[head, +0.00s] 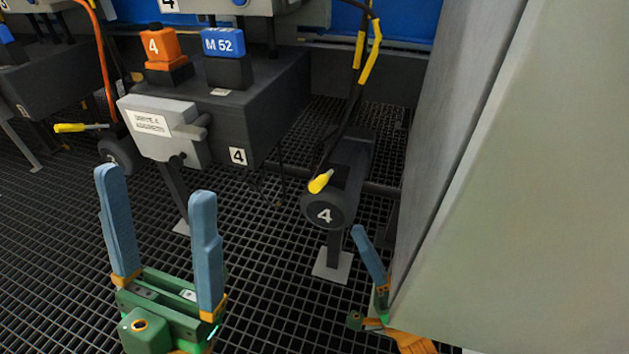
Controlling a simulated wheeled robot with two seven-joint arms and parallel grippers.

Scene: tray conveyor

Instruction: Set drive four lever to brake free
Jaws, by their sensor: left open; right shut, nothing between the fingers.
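The drive four lever (320,181) is a short yellow handle on the end of a dark cylindrical drive (324,213) marked 4. It points up and to the right, towards the camera side of the drive. I cannot read any brake marking beside it. My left gripper (155,184) is open and empty, fingers pointing up, in front of the drive four box and left of the lever. My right gripper (358,232) is shut and empty, below and right of the lever, close to the grey panel. Neither gripper touches the lever.
A tall grey panel (500,200) fills the right side. Another yellow lever (80,127) is at left. Black cables hang above drive four. The floor is open grating.

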